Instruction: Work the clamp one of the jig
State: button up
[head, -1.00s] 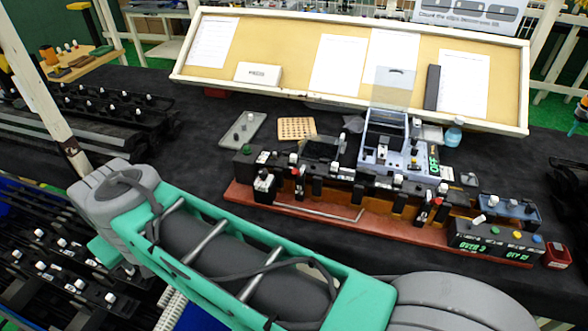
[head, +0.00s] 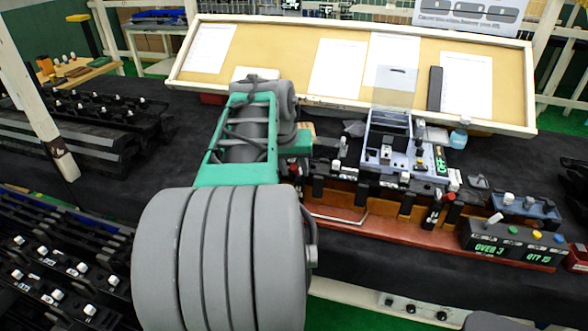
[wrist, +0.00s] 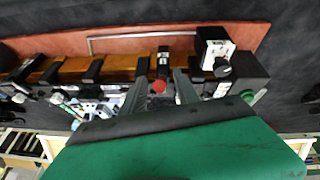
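The jig has a red base (head: 400,236) and a brown wooden rail with black blocks. In the wrist view, a clamp with a red knob (wrist: 159,87) and a black body stands on the jig between the two fingers of my gripper (wrist: 161,76). The fingers are apart, with gaps visible beside the knob, so the gripper is open. In the head view this clamp is mostly hidden behind my arm. A second red-topped clamp (head: 448,198) stands further right on the jig. I cannot read which clamp is numbered one.
A grey-blue unit (head: 388,150) stands behind the rail. A counter box with green displays (head: 510,245) is at the right end. A thin metal rod (wrist: 105,37) runs along the red base. A white block with a black knob (wrist: 214,48) stands close beside the gripper.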

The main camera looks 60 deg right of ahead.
jog(key=shift+d+f, duration=0.1)
jog(key=shift+f, duration=0.15)
jog(key=shift+c, duration=0.5)
grip_shut()
dwell(0.8)
